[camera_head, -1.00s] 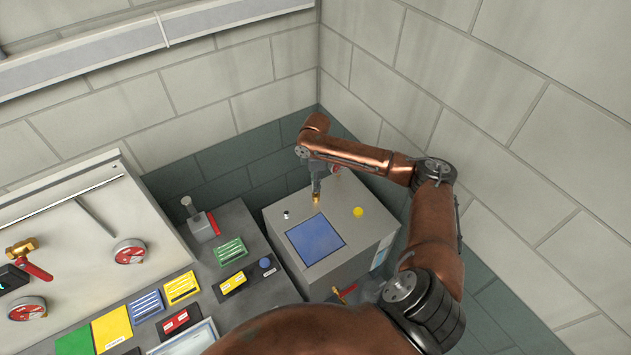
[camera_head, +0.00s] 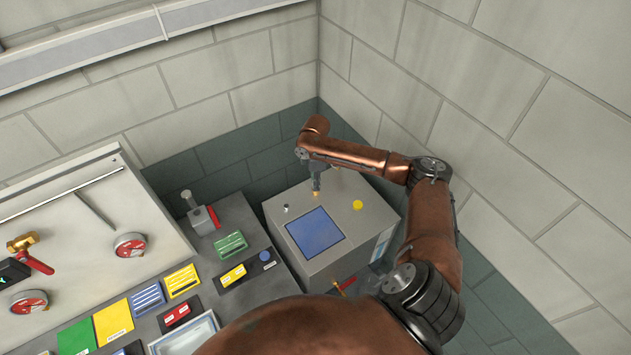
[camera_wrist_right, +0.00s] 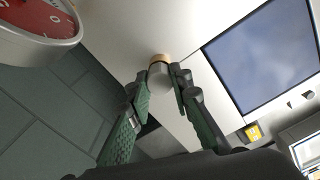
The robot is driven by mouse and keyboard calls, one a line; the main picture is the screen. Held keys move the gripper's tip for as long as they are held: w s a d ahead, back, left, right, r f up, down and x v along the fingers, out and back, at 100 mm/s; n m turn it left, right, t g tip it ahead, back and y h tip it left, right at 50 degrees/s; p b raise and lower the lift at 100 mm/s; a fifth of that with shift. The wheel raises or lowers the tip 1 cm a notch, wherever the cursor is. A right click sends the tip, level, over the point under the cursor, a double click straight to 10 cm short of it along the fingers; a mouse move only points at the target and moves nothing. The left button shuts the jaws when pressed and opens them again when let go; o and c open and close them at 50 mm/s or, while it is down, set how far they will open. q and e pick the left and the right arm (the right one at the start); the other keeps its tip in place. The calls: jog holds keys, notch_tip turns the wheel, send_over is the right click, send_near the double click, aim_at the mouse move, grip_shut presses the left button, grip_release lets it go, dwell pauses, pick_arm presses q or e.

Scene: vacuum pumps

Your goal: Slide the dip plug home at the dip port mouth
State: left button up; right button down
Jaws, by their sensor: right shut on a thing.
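My right gripper (camera_head: 316,188) points down over the top of the grey box (camera_head: 345,255). In the right wrist view its two green-padded fingers (camera_wrist_right: 162,84) are shut on a short grey cylinder, the dip plug (camera_wrist_right: 162,80). A brass ring (camera_wrist_right: 158,60) shows at the plug's far end, at the box top; it also shows in the head view (camera_head: 316,195) just under the fingertips. I cannot tell whether the ring is part of the plug or the dip port mouth, nor how deep the plug sits. My left gripper is not in view.
A blue panel (camera_head: 315,233) and a yellow cap (camera_head: 358,205) are on the box top. A red-faced gauge (camera_wrist_right: 40,25) is close by in the wrist view. A bench with coloured cards (camera_head: 182,282) is to the left; walls close the corner behind.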

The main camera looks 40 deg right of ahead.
jog(key=shift+f, duration=0.25)
dwell(0.4)
jog(key=c, duration=1.7)
grip_release()
jog(key=shift+o, duration=0.2)
notch_tip(320, 180, up, 12)
jog(key=shift+f, duration=0.1)
